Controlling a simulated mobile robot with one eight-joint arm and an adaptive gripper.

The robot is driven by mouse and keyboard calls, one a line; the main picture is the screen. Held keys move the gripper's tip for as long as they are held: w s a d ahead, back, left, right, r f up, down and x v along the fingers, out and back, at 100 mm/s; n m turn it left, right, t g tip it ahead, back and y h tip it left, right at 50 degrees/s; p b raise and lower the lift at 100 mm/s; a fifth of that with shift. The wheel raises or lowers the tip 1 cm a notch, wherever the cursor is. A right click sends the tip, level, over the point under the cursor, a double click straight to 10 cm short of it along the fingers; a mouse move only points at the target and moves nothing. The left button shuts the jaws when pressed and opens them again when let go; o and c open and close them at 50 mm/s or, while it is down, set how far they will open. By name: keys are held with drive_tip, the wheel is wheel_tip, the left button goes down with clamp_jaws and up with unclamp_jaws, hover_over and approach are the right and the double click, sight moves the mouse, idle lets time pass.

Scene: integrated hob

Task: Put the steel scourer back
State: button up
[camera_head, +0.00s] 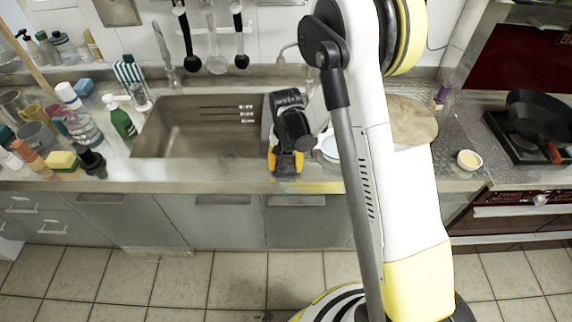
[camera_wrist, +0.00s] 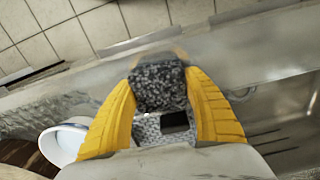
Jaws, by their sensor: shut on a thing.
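The steel scourer (camera_wrist: 160,84) is a dark grey, speckled lump in the wrist view. My gripper (camera_wrist: 163,92) is shut on it, with a yellow finger on each side. In the head view my gripper (camera_head: 286,160) points down over the counter at the right end of the sink, near the counter's front edge. The scourer cannot be made out there. In the wrist view, speckled counter surface and a small dark rectangle (camera_wrist: 175,121) show between the fingers. I cannot tell whether the scourer touches the counter.
The empty sink (camera_head: 195,140) lies left of my gripper. A white bowl (camera_head: 329,148) stands close on its right; it shows in the wrist view (camera_wrist: 62,143). Bottles, cups and a yellow sponge (camera_head: 62,160) crowd the left counter. A pan (camera_head: 540,114) sits on the right hob.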

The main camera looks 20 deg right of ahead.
sight(285, 161)
drive_tip(key=shift+f, duration=0.25)
drive_tip(key=o, duration=1.1)
drive_tip(key=shift+r, duration=0.1)
wheel_tip(285, 161, up, 10)
drive_tip(key=p, duration=0.5)
drive_tip(key=shift+w+r, duration=0.1)
drive_tip(key=shift+r, duration=0.15)
drive_tip(key=s+r+n+t, duration=0.1)
drive_tip(key=s+r+t, duration=0.1)
drive_tip(key=s+r, duration=0.6)
drive_tip(key=s+r+n+t, duration=0.2)
drive_tip(key=s+r, duration=0.2)
drive_tip(key=r, duration=0.8)
drive_tip(key=shift+s+r+n+t, duration=0.3)
drive_tip(key=shift+s+t, duration=0.25)
drive_tip(key=shift+s, duration=0.8)
drive_tip(key=shift+s+r+n+t, duration=0.25)
drive_tip(key=shift+s+t, duration=0.25)
drive_tip(key=shift+s, duration=0.9)
drive_tip(key=shift+s+r+n+t, duration=0.3)
drive_tip(key=shift+s+t, duration=0.25)
drive_tip(key=shift+s, duration=0.8)
